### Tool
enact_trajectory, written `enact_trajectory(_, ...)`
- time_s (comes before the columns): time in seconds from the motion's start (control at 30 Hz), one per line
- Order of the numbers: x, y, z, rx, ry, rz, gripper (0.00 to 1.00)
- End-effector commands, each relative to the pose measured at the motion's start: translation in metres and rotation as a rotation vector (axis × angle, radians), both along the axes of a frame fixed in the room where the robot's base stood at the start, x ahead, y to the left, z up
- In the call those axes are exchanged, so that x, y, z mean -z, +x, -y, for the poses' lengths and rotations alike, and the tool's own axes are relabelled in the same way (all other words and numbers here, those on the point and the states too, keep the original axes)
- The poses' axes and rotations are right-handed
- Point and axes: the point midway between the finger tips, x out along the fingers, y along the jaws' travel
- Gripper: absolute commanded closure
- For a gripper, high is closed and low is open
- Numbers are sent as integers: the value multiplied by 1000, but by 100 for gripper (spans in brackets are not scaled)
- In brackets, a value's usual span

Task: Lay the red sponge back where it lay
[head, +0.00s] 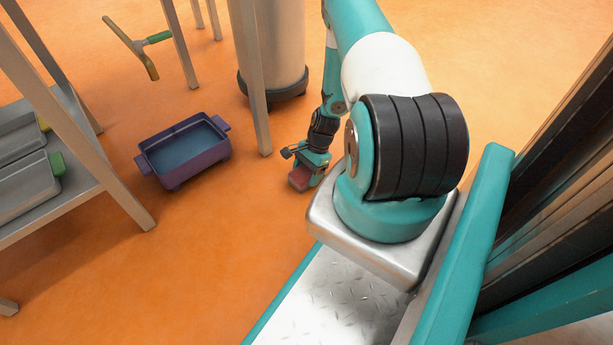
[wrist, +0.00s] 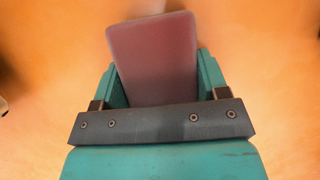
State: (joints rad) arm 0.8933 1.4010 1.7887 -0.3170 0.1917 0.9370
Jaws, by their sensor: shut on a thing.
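The red sponge (wrist: 153,60) is between the two teal fingers of my gripper (wrist: 160,85) in the wrist view. It sticks out beyond the fingertips and sits slightly tilted. In the head view my gripper (head: 311,172) points downward at the end of my arm, with the red sponge (head: 300,178) at its tip. The sponge is low, near the orange floor (head: 220,270). I cannot tell whether it touches the floor. My arm hides part of the area behind the gripper.
A purple tub (head: 184,150) with handles stands on the floor left of my gripper. A shelf unit (head: 75,190) with grey trays (head: 25,190) is at the far left. A pale cylinder (head: 275,45) with a dark base stands behind. The floor in front is clear.

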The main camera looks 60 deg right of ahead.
Motion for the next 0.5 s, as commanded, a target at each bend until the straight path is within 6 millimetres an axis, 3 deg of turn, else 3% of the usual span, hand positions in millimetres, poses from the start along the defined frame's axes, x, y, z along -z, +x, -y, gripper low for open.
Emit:
enact_trajectory(0.27,2,0,0,0,0,0,52)
enact_trajectory(0.3,2,0,0,0,0,0,30)
enact_trajectory(0.4,1,0,0,0,0,0,7)
enact_trajectory(0.5,1,0,0,0,0,0,7)
